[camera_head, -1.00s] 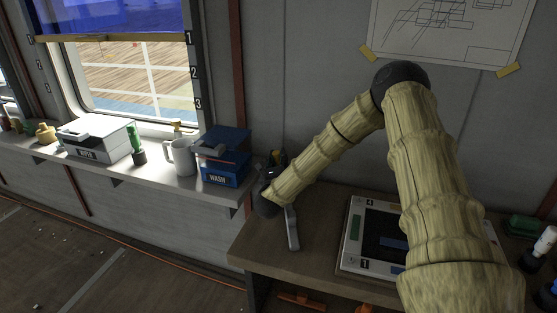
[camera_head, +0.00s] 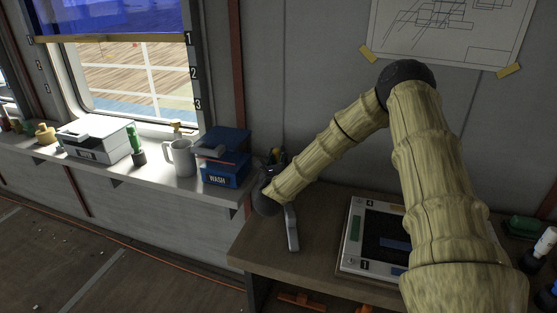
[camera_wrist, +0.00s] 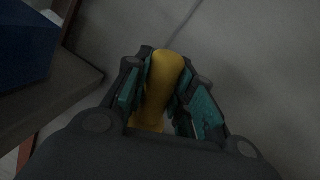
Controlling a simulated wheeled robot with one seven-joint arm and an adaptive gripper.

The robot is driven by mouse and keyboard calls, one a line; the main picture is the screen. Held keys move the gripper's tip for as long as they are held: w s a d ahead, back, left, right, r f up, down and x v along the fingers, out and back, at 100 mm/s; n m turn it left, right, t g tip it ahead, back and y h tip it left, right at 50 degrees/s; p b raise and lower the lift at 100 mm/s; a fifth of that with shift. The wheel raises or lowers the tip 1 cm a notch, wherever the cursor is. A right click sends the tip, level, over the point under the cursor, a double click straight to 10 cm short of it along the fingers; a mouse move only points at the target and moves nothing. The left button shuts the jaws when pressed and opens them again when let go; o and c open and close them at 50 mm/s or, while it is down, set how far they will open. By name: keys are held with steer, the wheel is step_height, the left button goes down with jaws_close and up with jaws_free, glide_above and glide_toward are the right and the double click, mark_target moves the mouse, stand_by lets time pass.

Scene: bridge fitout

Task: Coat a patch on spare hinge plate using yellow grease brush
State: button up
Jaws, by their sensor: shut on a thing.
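My gripper (camera_wrist: 160,100) is shut on a yellow handle, which I take to be the yellow grease brush (camera_wrist: 167,68). The brush's bristles cannot be made out. In the head view my gripper is mostly hidden behind my wrist, above the back left of the desk; a small yellow spot (camera_head: 276,153) shows just beyond it. I cannot pick out the spare hinge plate for certain. A flat tray (camera_head: 347,262) with numbered marks lies on the desk, with a green piece (camera_head: 355,228) and a blue piece (camera_head: 394,243) on it; my arm covers its right side.
A blue WASH box (camera_head: 226,172), a grey mug (camera_head: 181,158) and a white box (camera_head: 97,140) stand on the window shelf left of my gripper. A long grey piece (camera_head: 292,228) shows over the desk (camera_head: 315,215). A green item (camera_head: 526,226) and bottles stand at right.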

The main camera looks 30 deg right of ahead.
steer(key=shift+r+p, duration=0.4)
steer(key=shift+r, duration=2.55)
